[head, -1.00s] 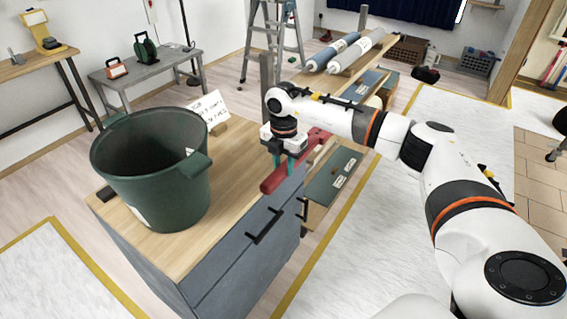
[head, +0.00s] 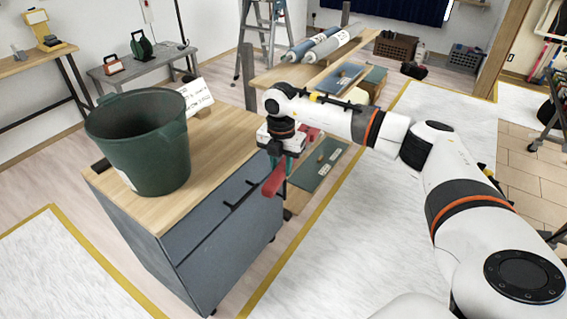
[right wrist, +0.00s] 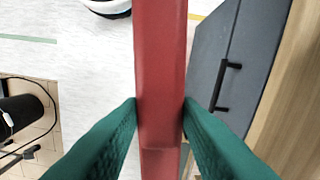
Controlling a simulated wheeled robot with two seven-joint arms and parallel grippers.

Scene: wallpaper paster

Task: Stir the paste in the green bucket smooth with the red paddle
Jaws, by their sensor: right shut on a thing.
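The green bucket (head: 150,150) stands upright on the wooden top of a grey drawer cabinet, at the left in the head view. Its inside wall shows, but I cannot see any paste in it. The red paddle (head: 274,180) is in my right gripper (head: 286,160), off the right side of the cabinet. In the right wrist view the green fingers (right wrist: 160,112) are shut on the red paddle (right wrist: 160,60), one on each side of its bar. Part of the paddle is hidden behind the gripper in the head view. My left gripper is not in view.
The grey cabinet (head: 225,225) has black handles on its front. A white sign card (head: 195,97) stands behind the bucket. A low shelf with rolls (head: 335,42) and a green panel (head: 318,165) lies beyond my right arm. Floor at the front is clear.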

